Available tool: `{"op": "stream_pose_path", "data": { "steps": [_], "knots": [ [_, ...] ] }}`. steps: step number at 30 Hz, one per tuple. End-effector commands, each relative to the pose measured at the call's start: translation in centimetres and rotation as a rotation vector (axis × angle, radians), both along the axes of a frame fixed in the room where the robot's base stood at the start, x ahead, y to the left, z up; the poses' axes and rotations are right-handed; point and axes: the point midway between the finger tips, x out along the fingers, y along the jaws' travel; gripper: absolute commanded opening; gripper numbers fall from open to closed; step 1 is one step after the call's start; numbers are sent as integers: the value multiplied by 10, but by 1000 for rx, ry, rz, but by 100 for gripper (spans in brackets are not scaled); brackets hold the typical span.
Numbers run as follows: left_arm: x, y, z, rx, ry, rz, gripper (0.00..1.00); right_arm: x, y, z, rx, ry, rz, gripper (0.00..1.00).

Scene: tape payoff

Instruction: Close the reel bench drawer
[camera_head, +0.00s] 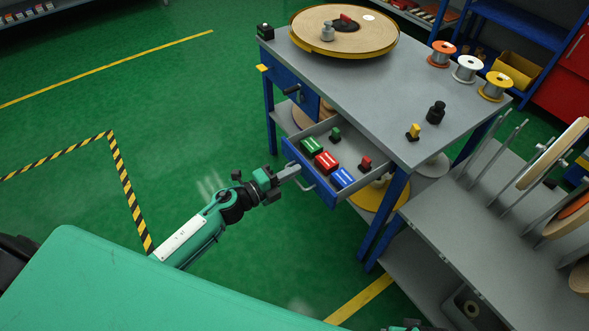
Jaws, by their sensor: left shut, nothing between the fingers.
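The reel bench drawer (322,192) stands pulled out from the grey-topped reel bench (365,95). It has a blue front, a pale bar handle and grey inner walls. Inside lie a green block (312,148), a red block (326,162), a blue block (342,178) and small green and red pieces. My left gripper (293,171) is shut and empty at the outer side of the drawer front, close to the handle. I cannot tell whether it touches the front.
A large reel (343,30) and several wire spools stand on the bench. A small yellow-topped piece (413,131) and a black weight (436,112) sit near its edge. A grey rack (480,215) with discs is at right. Green floor left of the bench is clear.

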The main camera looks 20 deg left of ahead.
Motion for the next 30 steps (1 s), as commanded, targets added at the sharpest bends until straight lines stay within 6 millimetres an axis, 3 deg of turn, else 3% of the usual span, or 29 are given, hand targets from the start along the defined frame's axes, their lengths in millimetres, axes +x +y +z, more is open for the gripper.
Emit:
{"op": "stream_pose_path", "data": {
  "steps": [20, 30],
  "knots": [
    [13, -10, 1, 0, -1, -1, 0, -1, 0, -4, 0, 4, 1, 64],
    [60, -47, 2, 0, -4, -1, 0, -5, 0, -14, -3, 22, 1, 64]
  ]
}}
